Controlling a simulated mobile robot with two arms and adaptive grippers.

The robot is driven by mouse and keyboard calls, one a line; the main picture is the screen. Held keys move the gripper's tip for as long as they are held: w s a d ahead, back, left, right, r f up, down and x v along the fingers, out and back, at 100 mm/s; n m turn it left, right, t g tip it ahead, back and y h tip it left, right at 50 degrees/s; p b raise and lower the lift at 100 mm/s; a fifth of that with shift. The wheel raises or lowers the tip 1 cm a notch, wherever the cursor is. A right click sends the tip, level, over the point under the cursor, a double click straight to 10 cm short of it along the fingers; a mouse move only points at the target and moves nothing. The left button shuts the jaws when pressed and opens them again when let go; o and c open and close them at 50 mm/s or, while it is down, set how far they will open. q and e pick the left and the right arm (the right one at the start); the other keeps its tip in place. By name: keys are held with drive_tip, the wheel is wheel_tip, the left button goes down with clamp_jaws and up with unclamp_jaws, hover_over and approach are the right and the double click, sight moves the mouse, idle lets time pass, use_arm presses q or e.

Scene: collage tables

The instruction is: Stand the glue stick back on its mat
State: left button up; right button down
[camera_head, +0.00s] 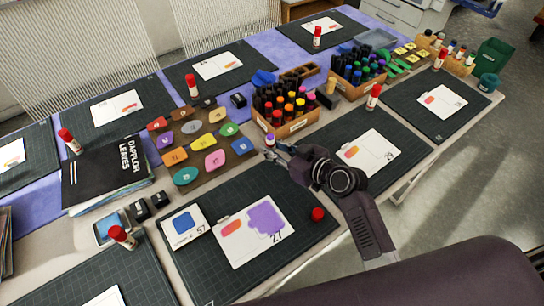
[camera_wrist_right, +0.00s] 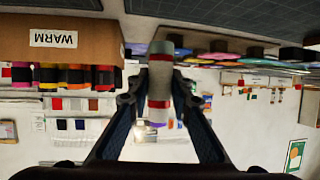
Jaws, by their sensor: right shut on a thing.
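My right gripper (camera_head: 273,154) reaches in over the table and is shut on the glue stick (camera_head: 270,140). The stick shows small, white with a purplish end, at the fingertips. In the right wrist view the glue stick (camera_wrist_right: 159,60) is a pale cylinder with red bands between the two fingers. That view looks upside down, and the fingers hide part of the stick. The front middle dark mat (camera_head: 205,267) bears a card (camera_head: 252,230) with a purple blot and a red round cap-like piece (camera_head: 317,214). My left gripper is not in view.
A marker crate (camera_head: 283,130) stands just behind my right gripper; its "WARM" label shows in the right wrist view (camera_wrist_right: 53,39). A brown board with coloured ovals (camera_head: 200,142) lies to the left. Other mats carry upright red-capped glue sticks, such as one (camera_head: 373,97) at right.

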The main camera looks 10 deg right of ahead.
wheel_tip(320, 180, down, 4)
drive_tip(key=shift+r, duration=0.1)
drive_tip(key=shift+f, duration=0.2)
drive_tip(key=shift+s+f+b, duration=0.25)
drive_tip(key=shift+f+b, duration=0.55)
drive_tip(key=shift+b, duration=0.05)
drive_tip(key=c, duration=2.1)
unclamp_jaws()
drive_tip(key=o, duration=0.3)
drive_tip(key=shift+w, duration=0.15)
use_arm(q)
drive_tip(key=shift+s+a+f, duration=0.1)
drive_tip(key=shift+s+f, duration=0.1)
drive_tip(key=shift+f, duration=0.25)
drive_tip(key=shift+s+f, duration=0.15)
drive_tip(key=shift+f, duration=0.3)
use_arm(e)
drive_tip(key=shift+o, duration=0.3)
drive_tip(key=shift+w, duration=0.1)
drive_tip(key=shift+r, duration=0.1)
